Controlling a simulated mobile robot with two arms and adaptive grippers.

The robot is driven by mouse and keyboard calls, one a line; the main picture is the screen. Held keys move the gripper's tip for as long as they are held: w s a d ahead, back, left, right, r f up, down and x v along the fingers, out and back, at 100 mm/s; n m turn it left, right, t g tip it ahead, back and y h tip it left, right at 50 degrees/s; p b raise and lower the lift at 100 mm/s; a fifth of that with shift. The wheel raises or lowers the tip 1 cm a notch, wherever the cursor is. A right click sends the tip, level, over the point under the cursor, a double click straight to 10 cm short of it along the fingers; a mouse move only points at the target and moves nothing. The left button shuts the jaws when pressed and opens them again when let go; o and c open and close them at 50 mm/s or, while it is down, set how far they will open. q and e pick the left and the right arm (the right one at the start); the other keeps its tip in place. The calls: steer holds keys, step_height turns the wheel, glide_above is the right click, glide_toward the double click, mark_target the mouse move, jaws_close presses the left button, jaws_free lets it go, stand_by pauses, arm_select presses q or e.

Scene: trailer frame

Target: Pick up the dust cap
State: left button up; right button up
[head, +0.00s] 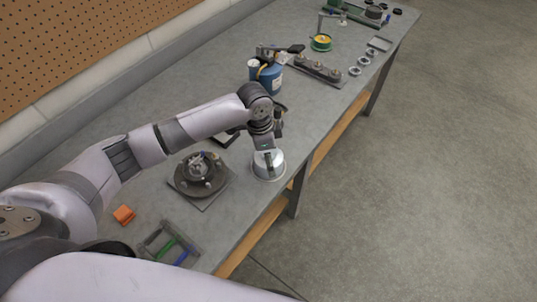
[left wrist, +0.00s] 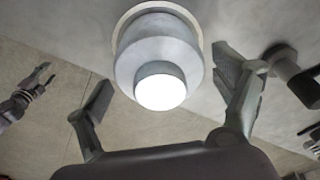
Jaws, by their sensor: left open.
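The dust cap (head: 268,166) is a silver, round, stepped metal piece near the front edge of the grey bench. In the left wrist view it appears as a wide disc with a narrower bright boss (left wrist: 160,90). My left gripper (head: 267,153) is directly over it, pointing down. In the left wrist view the open fingers (left wrist: 162,70) stand on either side of the cap, with a visible gap at each side. A small jointed shape (left wrist: 28,95) at the left of that view looks like my right gripper; its jaws are too small to judge.
A hub (head: 199,175) on a plate stands left of the cap. An orange block (head: 124,215) and a tool tray (head: 168,243) lie nearer. A blue canister (head: 270,76), a row of parts (head: 318,69) and metal rings (head: 355,71) are farther back. Bench beyond the cap is partly clear.

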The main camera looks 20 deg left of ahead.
arm_select(q)
step_height(320, 180, down, 2)
steer(key=shift+d, duration=0.1)
steer(key=shift+w+f, duration=0.1)
steer(key=shift+f, duration=0.05)
steer(key=shift+d, duration=0.1)
steer(key=c, duration=1)
steer(key=shift+c, duration=0.4)
arm_select(e)
steer(key=shift+s+d+r, duration=0.25)
steer(key=shift+s+d, duration=0.15)
steer(key=shift+s, duration=0.25)
